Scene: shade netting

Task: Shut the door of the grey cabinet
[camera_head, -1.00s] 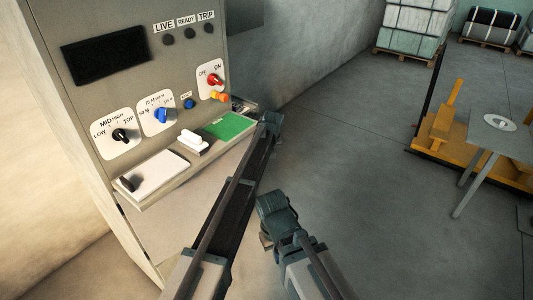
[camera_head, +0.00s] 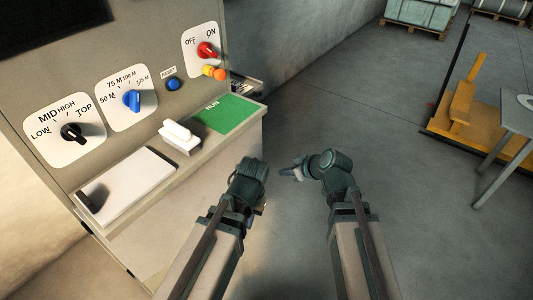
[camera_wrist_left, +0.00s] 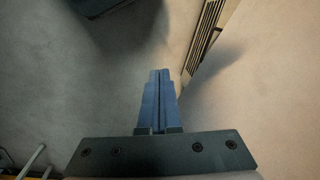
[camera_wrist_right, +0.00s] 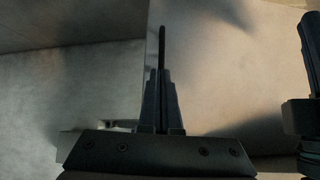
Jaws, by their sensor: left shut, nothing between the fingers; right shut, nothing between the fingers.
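The grey cabinet (camera_head: 110,20) fills the left of the head view, its dial panel above a sloped desk. A pale face below the desk (camera_head: 205,215) shows partly; I cannot tell whether it is the door. My left gripper (camera_wrist_left: 159,72) is shut and empty; in the left wrist view a pale surface with a slatted vent (camera_wrist_left: 205,35) lies to its right. In the head view its fingers are hidden behind the wrist. My right gripper (camera_head: 286,171) is shut and empty, just right of my left wrist. In its wrist view (camera_wrist_right: 157,72) it is in front of a pale panel (camera_wrist_right: 220,70).
The desk carries a white switch (camera_head: 179,134), a green plate (camera_head: 225,113) and a white plate (camera_head: 128,183). A yellow trolley (camera_head: 458,120) and a grey table (camera_head: 515,110) stand at the right. A wrapped pallet load (camera_head: 422,14) is at the back. The middle floor is clear.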

